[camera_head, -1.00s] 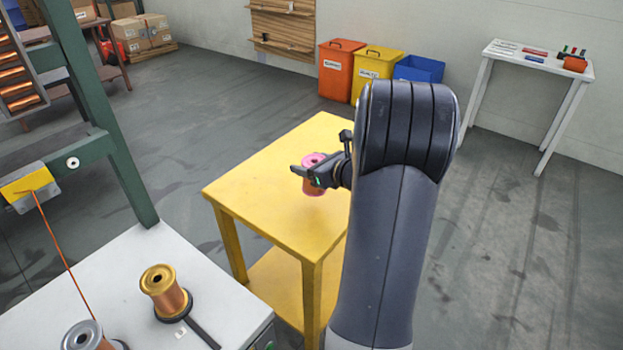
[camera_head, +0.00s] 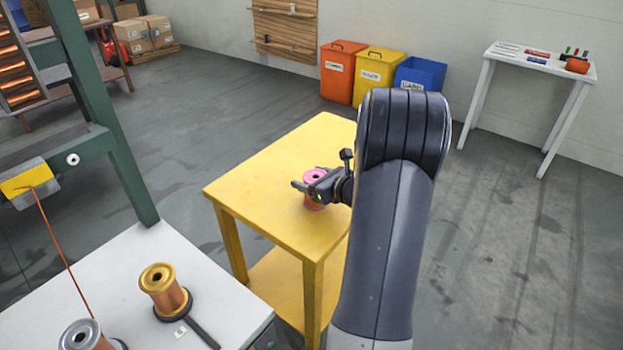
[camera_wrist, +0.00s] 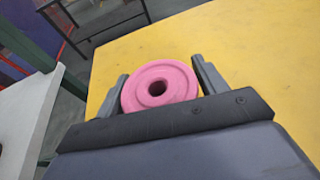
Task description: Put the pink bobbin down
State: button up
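The pink bobbin (camera_head: 314,196) is upright at the yellow table (camera_head: 262,165), with its pink top flange and copper-coloured winding showing. Its base looks to be at the tabletop, though I cannot tell for certain that it touches. My gripper (camera_head: 310,187) reaches in from the right with its fingers around the bobbin. In the wrist view, the bobbin's round pink flange (camera_wrist: 158,88) with its dark centre hole sits between the two fingers (camera_wrist: 160,85), close to both. The fingers look shut on it. The lower part of the bobbin is hidden in the wrist view.
The yellow tabletop around the bobbin is clear. A white bench (camera_head: 225,290) at lower left holds a gold-flanged copper bobbin (camera_head: 163,288) and a silver-flanged one (camera_head: 82,335). A green machine frame (camera_head: 125,170) stands behind it. Bins and a white table (camera_head: 540,62) are farther back.

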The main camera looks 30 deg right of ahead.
jog(key=o, duration=0.3)
jog(key=shift+r, duration=0.25)
jog(key=v, duration=1.2)
